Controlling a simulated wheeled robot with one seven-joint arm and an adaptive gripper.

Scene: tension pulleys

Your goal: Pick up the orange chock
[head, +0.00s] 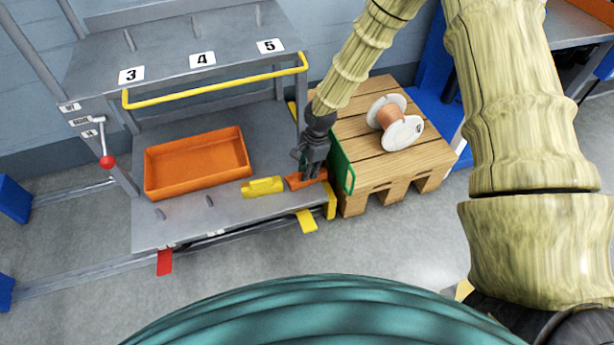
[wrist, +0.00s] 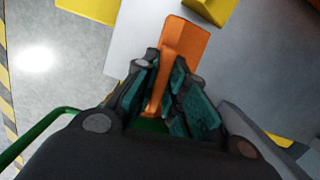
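The orange chock (head: 294,182) is at the right front of the grey platform, beside a yellow chock (head: 262,187). My gripper (head: 311,174) reaches down over it and hides its middle in the head view. In the wrist view, the orange chock (wrist: 186,42) runs between the two fingers (wrist: 166,80), its wide end beyond the fingertips. The fingers lie close against both sides of its narrow part and look closed on it. The chock appears at platform level; I cannot tell whether it still touches the surface.
An orange tray (head: 197,163) sits left on the platform. A yellow rail (head: 215,83) crosses above, under a numbered shelf (head: 190,45). A wooden crate (head: 385,140) with a cable spool (head: 396,122) and a green handle (head: 342,166) stand close right of my gripper.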

